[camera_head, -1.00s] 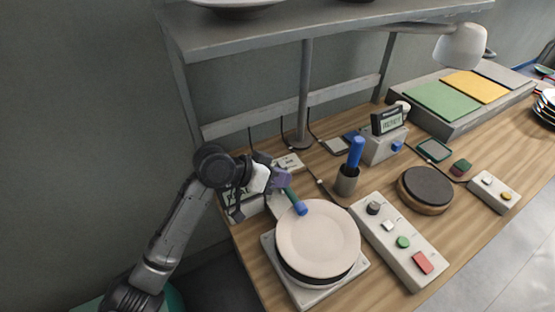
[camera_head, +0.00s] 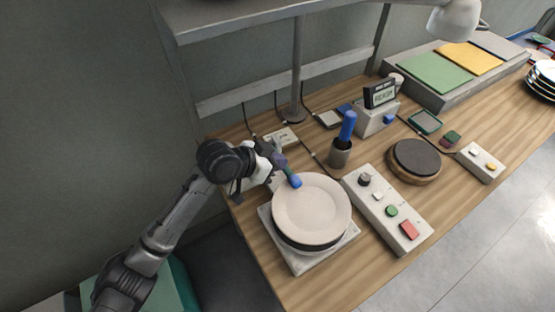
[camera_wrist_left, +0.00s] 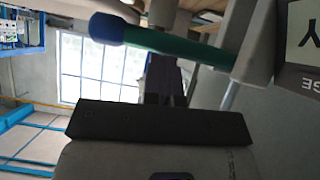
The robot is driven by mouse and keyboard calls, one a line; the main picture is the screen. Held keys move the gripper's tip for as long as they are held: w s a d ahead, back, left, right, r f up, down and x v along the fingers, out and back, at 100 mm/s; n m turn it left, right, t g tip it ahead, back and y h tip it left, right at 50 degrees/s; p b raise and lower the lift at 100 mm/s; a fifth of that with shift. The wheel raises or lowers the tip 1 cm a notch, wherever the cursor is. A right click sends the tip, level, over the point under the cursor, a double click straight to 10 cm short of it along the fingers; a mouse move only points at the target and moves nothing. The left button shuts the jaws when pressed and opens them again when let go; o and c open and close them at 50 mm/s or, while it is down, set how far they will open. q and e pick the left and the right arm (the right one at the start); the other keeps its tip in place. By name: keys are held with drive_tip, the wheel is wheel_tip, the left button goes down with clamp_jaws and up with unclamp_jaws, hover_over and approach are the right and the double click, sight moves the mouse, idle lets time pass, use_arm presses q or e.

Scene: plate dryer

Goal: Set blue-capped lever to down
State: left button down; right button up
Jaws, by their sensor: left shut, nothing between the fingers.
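The blue-capped lever (camera_head: 296,181) has a green stem and juts from a unit at the bench's left end, its cap over the plate's back edge in the head view. In the left wrist view, the blue cap (camera_wrist_left: 108,29) and green stem (camera_wrist_left: 170,43) cross the upper part nearly level with the picture. My left gripper (camera_head: 280,162) is shut and empty, close to the stem in the head view. In the wrist view its dark fingers (camera_wrist_left: 165,82) lie below the stem; I cannot tell whether they touch it. The lever's base is mostly hidden by my arm. My right gripper is not in view.
A pale plate stack (camera_head: 312,208) stands on a white base just in front of the lever. A cup with a blue-handled tool (camera_head: 340,155) and a button panel (camera_head: 387,210) stand to the right. A shelf (camera_head: 250,28) overhangs the back.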

use_arm(q)
drive_tip(key=shift+a, duration=0.1)
drive_tip(key=p+v, duration=0.2)
drive_tip(key=v, duration=1.1)
drive_tip(key=shift+a+r, duration=0.15)
drive_tip(key=shift+a, duration=0.15)
